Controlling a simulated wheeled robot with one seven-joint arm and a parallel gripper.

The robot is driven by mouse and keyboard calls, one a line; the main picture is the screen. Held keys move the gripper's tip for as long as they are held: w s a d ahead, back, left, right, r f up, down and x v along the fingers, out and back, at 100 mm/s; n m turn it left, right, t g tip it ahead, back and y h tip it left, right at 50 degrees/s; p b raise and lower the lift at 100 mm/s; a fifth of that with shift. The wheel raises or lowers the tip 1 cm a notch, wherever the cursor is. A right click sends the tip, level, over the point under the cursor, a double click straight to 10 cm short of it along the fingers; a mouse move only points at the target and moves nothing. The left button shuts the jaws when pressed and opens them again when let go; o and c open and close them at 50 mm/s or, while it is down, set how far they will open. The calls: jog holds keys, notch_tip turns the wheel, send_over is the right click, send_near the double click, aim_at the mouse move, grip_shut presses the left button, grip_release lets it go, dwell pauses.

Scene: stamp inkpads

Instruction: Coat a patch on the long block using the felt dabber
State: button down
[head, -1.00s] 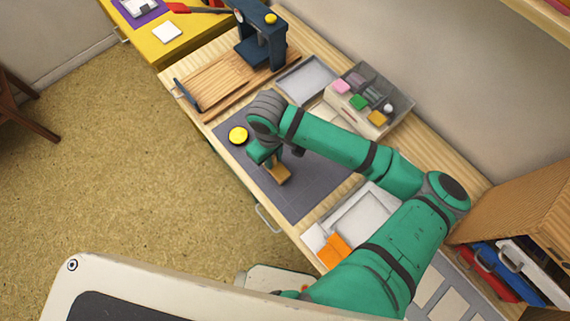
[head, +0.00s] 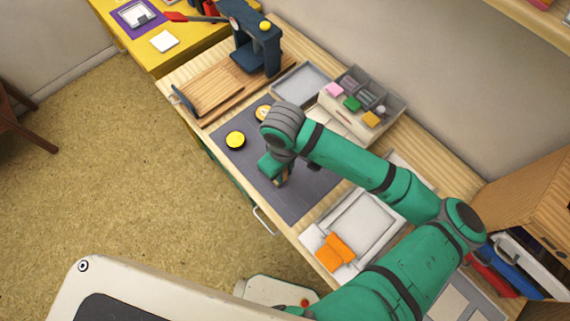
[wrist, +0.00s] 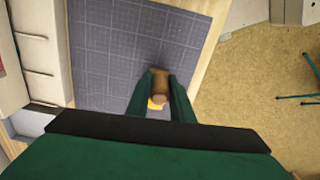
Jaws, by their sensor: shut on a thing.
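My gripper (head: 274,171) is low over the dark grid mat (head: 302,207). In the wrist view its two green fingers are shut on a brown wooden piece with a rounded end (wrist: 160,84), which I take to be the felt dabber. A bit of yellow shows at the piece's near end. In the head view a tan piece (head: 283,177) shows just beside the fingers; I cannot tell whether it is the dabber or the long block. The dabber's felt face and any contact below are hidden. A yellow round pad (head: 235,140) lies on the mat's left part.
A second round tin (head: 263,112) sits behind the yellow pad. A compartment box (head: 391,117), a grey tray (head: 307,80) and a blue press (head: 257,45) stand behind. The mat's front is clear.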

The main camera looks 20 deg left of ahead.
jog(key=shift+a+r, duration=0.1)
jog(key=shift+r, duration=2.3)
